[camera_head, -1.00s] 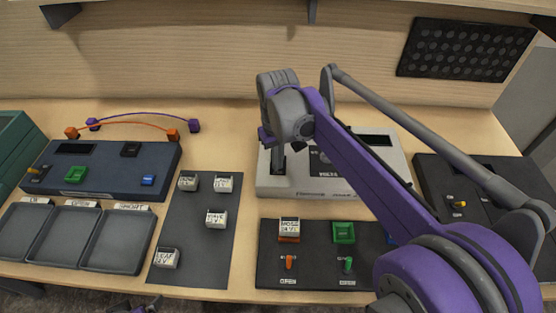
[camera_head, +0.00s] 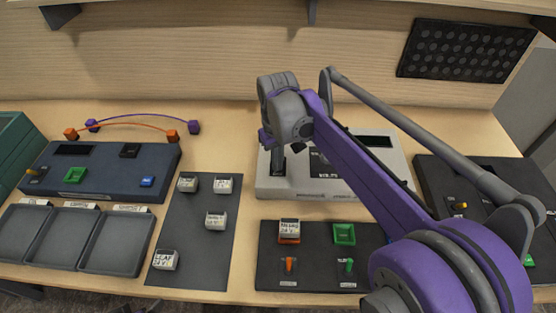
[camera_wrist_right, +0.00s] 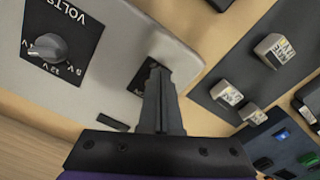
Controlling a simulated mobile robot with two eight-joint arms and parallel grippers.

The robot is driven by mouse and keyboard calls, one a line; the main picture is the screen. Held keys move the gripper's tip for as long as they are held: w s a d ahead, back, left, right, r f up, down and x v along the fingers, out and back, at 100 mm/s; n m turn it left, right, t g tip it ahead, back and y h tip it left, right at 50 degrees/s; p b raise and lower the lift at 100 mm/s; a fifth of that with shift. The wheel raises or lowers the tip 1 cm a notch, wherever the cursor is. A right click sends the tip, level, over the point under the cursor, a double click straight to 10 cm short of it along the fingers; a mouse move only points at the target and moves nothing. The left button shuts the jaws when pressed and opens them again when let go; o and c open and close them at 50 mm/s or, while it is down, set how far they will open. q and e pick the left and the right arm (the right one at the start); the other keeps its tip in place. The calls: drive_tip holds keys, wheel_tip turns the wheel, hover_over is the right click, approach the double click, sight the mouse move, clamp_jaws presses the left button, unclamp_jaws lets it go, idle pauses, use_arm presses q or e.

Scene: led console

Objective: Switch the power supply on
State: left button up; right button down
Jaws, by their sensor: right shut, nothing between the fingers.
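The power supply (camera_head: 300,180) is a light grey box at the middle back of the table, partly covered by my right arm. In the right wrist view, the power supply (camera_wrist_right: 118,45) shows a black panel marked VOLTS with a grey knob (camera_wrist_right: 45,48). My right gripper (camera_head: 277,173) points down over the left part of the box. Its fingers are shut and empty. In the right wrist view the gripper (camera_wrist_right: 155,70) has its tips at a small dark plate (camera_wrist_right: 140,82) on the box. The fingers hide any switch lever there, and contact cannot be told.
A dark console (camera_head: 268,265) with orange and green toggles stands in front. A black mat (camera_head: 190,250) with several labelled blocks lies left of it. A blue-grey console (camera_head: 105,178) and trays (camera_head: 110,240) are further left. Another black box (camera_head: 440,180) stands right.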

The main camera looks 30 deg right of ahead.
use_arm(q)
drive_tip(key=shift+r, duration=0.1)
use_arm(e)
drive_tip(key=shift+w+d, duration=0.2)
drive_tip(key=shift+w, duration=0.15)
drive_tip(key=shift+w+d, duration=0.3)
drive_tip(key=shift+w, duration=0.15)
use_arm(q)
drive_tip(key=shift+r, duration=0.1)
use_arm(e)
drive_tip(key=shift+r, duration=0.1)
use_arm(q)
drive_tip(key=r+p, duration=0.1)
drive_tip(key=w+r+p, duration=0.1)
drive_tip(key=r, duration=0.1)
drive_tip(key=w+r+p, duration=0.1)
drive_tip(key=r, duration=0.1)
drive_tip(key=shift+w+p, duration=0.15)
drive_tip(key=shift+p, duration=0.25)
use_arm(e)
wheel_tip(320, 180, up, 7)
drive_tip(key=shift+s+a, duration=0.25)
drive_tip(key=shift+s, duration=0.1)
drive_tip(key=shift+s, duration=0.1)
